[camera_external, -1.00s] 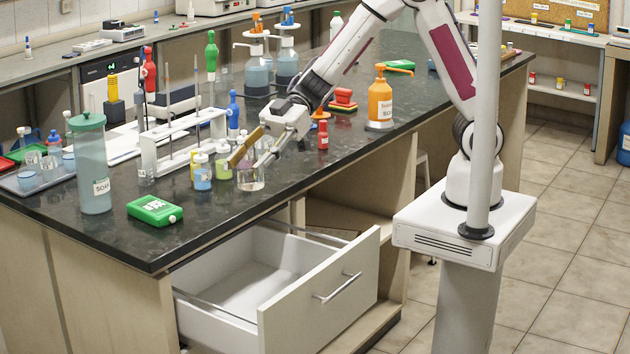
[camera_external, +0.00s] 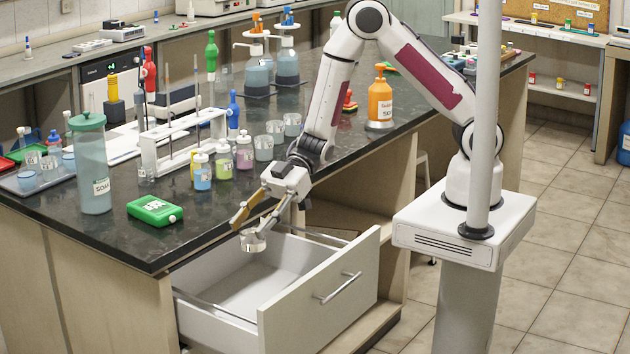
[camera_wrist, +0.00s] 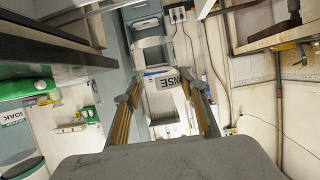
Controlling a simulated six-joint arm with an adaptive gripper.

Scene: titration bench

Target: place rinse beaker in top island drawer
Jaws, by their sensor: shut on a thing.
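The rinse beaker (camera_external: 254,242) is a small clear glass. My gripper (camera_external: 253,229) is shut on it, with a finger on either side. The beaker hangs in the air over the back part of the open top drawer, by the bench's front edge. The drawer (camera_external: 322,292) is white inside, pulled out, with a handle on its front panel. Its visible floor looks empty. In the wrist view the beaker (camera_wrist: 162,82) shows between the fingers, with part of a label reading "NSE".
A green box (camera_external: 155,210) and a soak jar (camera_external: 90,165) stand on the dark bench top. Several small bottles and beakers (camera_external: 264,147) stand behind my gripper. An orange soap bottle (camera_external: 380,102) is farther right. The raised drawer front borders the drawer space.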

